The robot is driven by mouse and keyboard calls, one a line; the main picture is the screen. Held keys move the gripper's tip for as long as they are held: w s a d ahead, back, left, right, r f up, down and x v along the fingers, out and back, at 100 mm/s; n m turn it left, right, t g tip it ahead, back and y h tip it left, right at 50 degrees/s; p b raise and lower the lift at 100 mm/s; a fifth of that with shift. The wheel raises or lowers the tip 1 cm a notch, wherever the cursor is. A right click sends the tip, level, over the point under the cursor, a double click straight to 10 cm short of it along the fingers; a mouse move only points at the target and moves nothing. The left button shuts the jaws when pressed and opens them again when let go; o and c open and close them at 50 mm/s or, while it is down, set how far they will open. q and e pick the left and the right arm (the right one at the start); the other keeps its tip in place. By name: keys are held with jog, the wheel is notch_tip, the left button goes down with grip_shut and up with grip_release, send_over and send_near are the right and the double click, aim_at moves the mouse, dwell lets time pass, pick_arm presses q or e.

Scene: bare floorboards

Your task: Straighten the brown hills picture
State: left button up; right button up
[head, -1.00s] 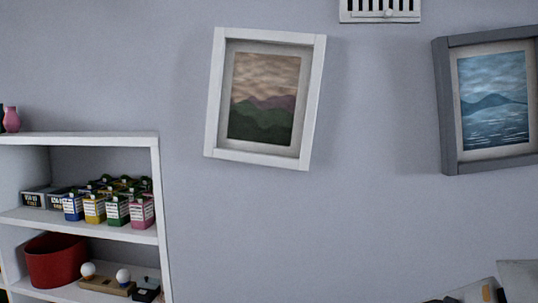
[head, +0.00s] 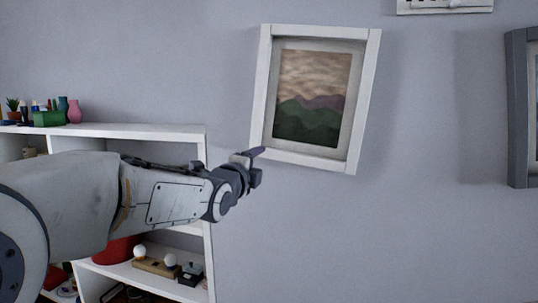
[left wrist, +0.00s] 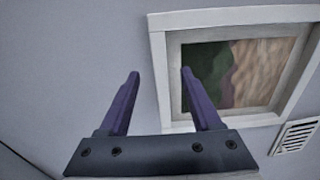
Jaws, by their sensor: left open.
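The brown hills picture (head: 312,98) hangs on the wall in a white frame, with a brown sky over purple and green hills. It is tilted, its top leaning to the right. My left gripper (head: 258,154) is beside the frame's lower left corner in the head view. My right gripper is not in view.
A white shelf unit (head: 160,131) stands at lower left, partly behind my left arm, with a pink vase (head: 74,111) and other small things on top. A grey-framed picture (head: 520,110) hangs at the right edge. A vent (head: 445,5) is above. The wall between the pictures is clear.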

aim_at(271, 155)
pick_arm(q)
jog(key=p+x, duration=0.5)
jog(key=x, duration=0.3)
jog(key=shift+w, duration=0.15)
jog(key=shift+w+d+f, duration=0.1)
jog(key=shift+w+d, duration=0.1)
jog(key=shift+w, duration=0.35)
